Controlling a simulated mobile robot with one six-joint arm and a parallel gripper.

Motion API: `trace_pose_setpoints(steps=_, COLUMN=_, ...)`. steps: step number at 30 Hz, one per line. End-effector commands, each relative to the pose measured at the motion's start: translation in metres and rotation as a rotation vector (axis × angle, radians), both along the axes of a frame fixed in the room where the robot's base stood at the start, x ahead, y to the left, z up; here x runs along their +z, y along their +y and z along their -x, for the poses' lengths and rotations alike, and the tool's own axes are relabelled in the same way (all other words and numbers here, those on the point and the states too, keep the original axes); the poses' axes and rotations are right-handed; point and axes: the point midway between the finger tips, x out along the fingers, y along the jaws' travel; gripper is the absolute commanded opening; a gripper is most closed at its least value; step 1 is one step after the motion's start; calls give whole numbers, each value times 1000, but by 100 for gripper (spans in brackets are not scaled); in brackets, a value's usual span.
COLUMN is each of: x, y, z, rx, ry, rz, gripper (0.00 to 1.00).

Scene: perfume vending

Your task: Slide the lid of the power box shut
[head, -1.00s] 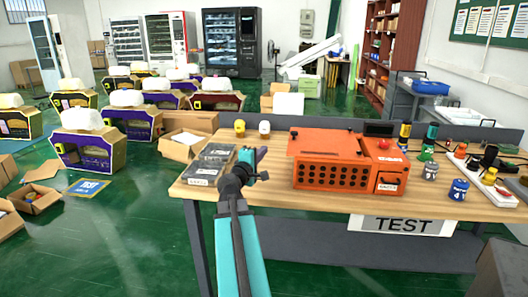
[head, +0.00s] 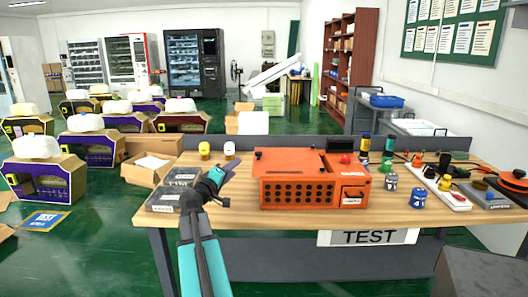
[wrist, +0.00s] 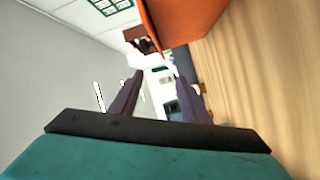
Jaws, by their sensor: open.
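The power box is an orange case (head: 297,193) with rows of round dark holes in its front, standing on the wooden table. Its flat orange lid (head: 288,162) lies on top and has a small dark knob near its left edge. The lid covers the left and middle of the top; a dark area shows to its right. My gripper (head: 222,173) is left of the box at about lid height, apart from it, and is open and empty. In the wrist view its two fingers (wrist: 158,78) stand apart, with the orange box (wrist: 180,20) beside them at the top.
A yellow jar (head: 204,150) and a white jar (head: 229,150) stand behind my gripper. A red object (head: 346,159) is at the box's right top. Several bottles and a power strip (head: 446,195) fill the right side.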

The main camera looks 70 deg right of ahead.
Motion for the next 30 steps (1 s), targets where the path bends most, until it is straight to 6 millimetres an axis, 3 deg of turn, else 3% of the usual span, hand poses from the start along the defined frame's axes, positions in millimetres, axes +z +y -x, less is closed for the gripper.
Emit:
trace_pose_setpoints(steps=21, x=20, y=-38, z=7, rx=-278, ry=-829, rz=153, gripper=42)
trace_pose_setpoints(steps=30, x=26, y=-43, z=10, rx=-340, ry=-1067, rz=247, gripper=42)
